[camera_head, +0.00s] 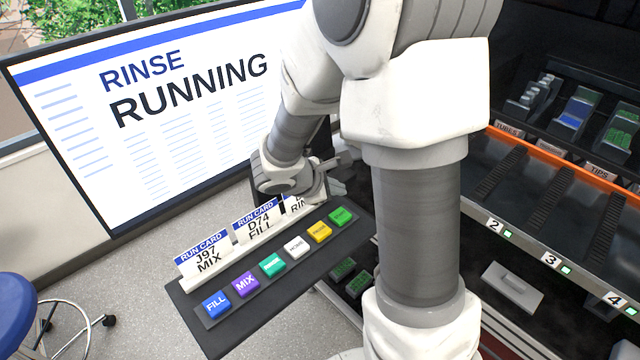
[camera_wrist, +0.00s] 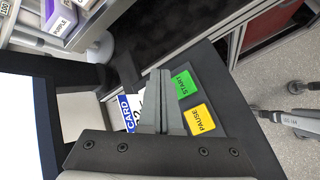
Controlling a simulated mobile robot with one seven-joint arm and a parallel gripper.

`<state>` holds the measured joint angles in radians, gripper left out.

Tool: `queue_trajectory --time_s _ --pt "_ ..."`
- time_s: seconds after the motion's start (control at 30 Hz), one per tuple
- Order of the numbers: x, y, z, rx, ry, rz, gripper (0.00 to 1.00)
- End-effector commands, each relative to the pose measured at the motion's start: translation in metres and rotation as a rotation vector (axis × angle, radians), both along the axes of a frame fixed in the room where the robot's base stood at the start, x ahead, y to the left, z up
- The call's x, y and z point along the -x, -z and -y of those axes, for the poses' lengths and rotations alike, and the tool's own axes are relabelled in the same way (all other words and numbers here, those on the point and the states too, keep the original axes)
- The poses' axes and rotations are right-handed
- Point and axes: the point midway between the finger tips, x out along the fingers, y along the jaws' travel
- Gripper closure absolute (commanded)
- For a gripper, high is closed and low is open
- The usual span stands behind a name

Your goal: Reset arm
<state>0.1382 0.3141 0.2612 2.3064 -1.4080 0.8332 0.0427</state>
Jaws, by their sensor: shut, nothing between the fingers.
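My gripper (camera_wrist: 160,101) is shut and empty in the wrist view, its fingers together over the button panel. The green START button (camera_wrist: 184,84) and yellow PAUSE button (camera_wrist: 200,119) lie just right of the fingers; I cannot tell how high the fingers are above the panel. In the head view my arm reaches across the middle, and its wrist (camera_head: 285,175) is above the far end of the dark panel (camera_head: 205,335). The fingertips are mostly hidden there. The green button (camera_head: 341,216) and yellow button (camera_head: 319,231) are visible.
A screen (camera_head: 150,110) reading RINSE RUNNING stands behind the panel. Run cards (camera_head: 204,256) stand along the panel's back edge. A rack with numbered lanes (camera_head: 540,215) is at right. A blue stool (camera_head: 15,310) is at lower left, with bare floor between.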

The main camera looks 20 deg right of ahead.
Motion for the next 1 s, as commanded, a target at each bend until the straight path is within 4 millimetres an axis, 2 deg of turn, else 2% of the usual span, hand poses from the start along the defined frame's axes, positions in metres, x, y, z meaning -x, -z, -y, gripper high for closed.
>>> queue_trajectory --time_s 0.17,0.33,0.5,0.67,0.87,1.0 --pt "0.001 -0.002 0.0 -0.002 0.007 0.005 1.0" --pt "0.017 -0.027 0.003 -0.036 0.107 0.062 1.0" --pt "0.053 -0.065 0.003 -0.137 0.302 0.173 1.0" --pt "0.088 -0.092 -0.008 -0.275 0.481 0.278 1.0" --pt "0.127 -0.117 -0.033 -0.501 0.673 0.4 1.0" --pt "0.15 -0.131 -0.056 -0.691 0.786 0.47 1.0"
